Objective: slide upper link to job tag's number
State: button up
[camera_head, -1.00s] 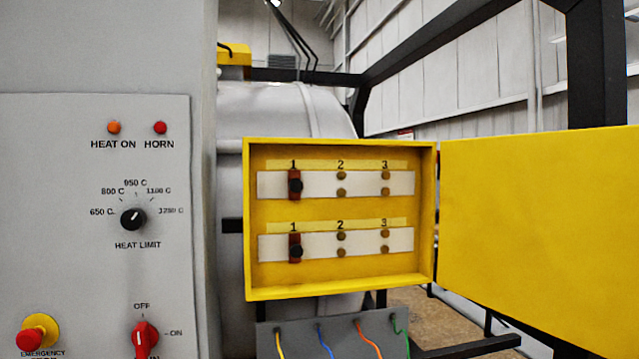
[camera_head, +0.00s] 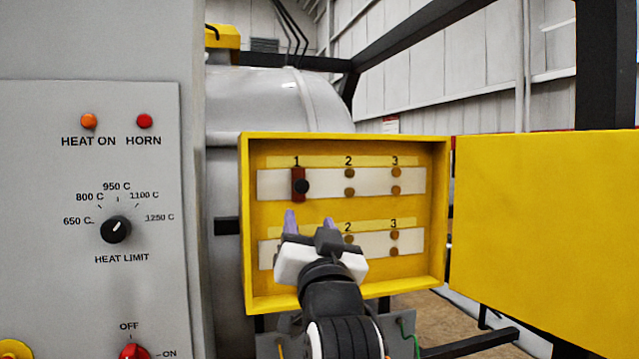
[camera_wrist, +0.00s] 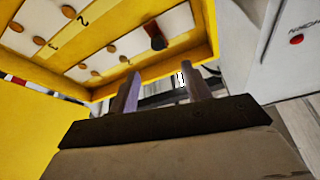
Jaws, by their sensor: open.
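The upper link (camera_head: 298,174), a small red-brown bar with a black knob, sits at position 1 of the upper white strip (camera_head: 325,183) inside the open yellow box. My gripper (camera_head: 309,222) is open and empty, its two purple-grey fingers upright in front of the lower strip, below the upper link. It hides the lower link in the head view. In the wrist view my gripper (camera_wrist: 160,80) shows its spread fingers with nothing between them. A link with a black knob shows beyond them there; I cannot tell which link. No job tag is readable in these views.
The yellow box (camera_head: 247,270) has raised rims, and its door (camera_head: 545,240) stands open at the right. A grey control panel (camera_head: 95,290) with knob and lamps stands at the left. Coloured wires run below the box.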

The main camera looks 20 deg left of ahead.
aim_at(302, 188)
jog(key=p+x, duration=0.5)
jog(key=x, duration=0.7)
jog(key=shift+w+d+r, duration=0.1)
jog(key=shift+w, duration=0.1)
jog(key=shift+p+x, duration=0.45)
jog(key=shift+x, duration=0.3)
grip_shut()
